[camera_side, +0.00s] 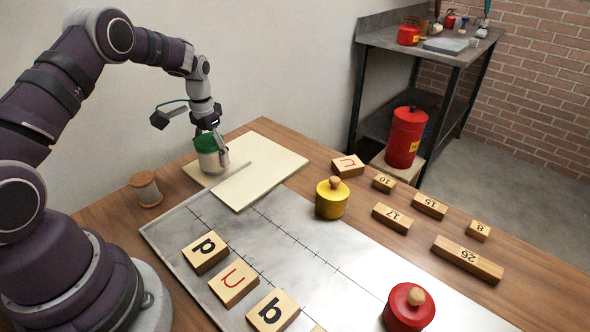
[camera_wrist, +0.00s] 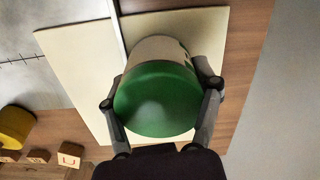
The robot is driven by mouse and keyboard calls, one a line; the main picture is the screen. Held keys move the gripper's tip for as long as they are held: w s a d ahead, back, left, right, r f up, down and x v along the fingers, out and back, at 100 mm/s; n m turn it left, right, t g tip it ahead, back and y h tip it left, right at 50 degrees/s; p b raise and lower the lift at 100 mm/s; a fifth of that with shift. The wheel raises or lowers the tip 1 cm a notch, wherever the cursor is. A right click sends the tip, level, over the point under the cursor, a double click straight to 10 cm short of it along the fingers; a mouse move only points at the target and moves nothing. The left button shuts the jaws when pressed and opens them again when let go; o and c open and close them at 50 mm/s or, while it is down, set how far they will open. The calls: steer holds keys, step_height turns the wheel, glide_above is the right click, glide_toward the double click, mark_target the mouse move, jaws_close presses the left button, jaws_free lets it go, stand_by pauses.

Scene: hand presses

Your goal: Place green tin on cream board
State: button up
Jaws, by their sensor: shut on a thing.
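The green tin (camera_side: 209,158) has a green top and a pale cream lower body. It is upright over the back left part of the cream board (camera_side: 262,170). My gripper (camera_side: 213,147) is shut on the tin, with a finger on either side. In the wrist view the tin's green top (camera_wrist: 155,100) fills the middle, between the fingertips of my gripper (camera_wrist: 160,100), and the cream board (camera_wrist: 75,65) spreads out behind it. The tin's base looks at or very close to the board; I cannot tell whether it touches.
A thin pale strip (camera_wrist: 117,30) crosses the board beside the tin. A wooden spool (camera_side: 146,190) stands left of the board. A yellow lidded pot (camera_side: 331,200), a red lidded pot (camera_side: 409,308) and several lettered blocks (camera_side: 205,253) occupy the metal plate and table to the right and front.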

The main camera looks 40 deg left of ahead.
steer(key=shift+f, duration=0.6)
steer(key=o, duration=1.3)
steer(key=shift+c, duration=0.2)
